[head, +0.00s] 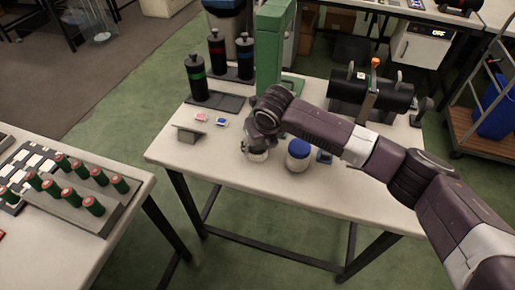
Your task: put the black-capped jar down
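My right gripper (259,143) is at the front part of the white table, pointing down. Directly beneath it is a pale jar (257,156), of which only the lower part shows. The gripper hides the jar's top, so its cap colour cannot be seen. I cannot tell whether the fingers are closed on the jar, or whether its base touches the table. My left gripper is not in view.
A blue-capped jar (298,155) stands just right of the gripper. A small tilted stand (188,135) is to the left. Dark bottles (196,78), a green column (272,50) and a black cylinder device (371,92) stand behind. The table's front-left surface is clear.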

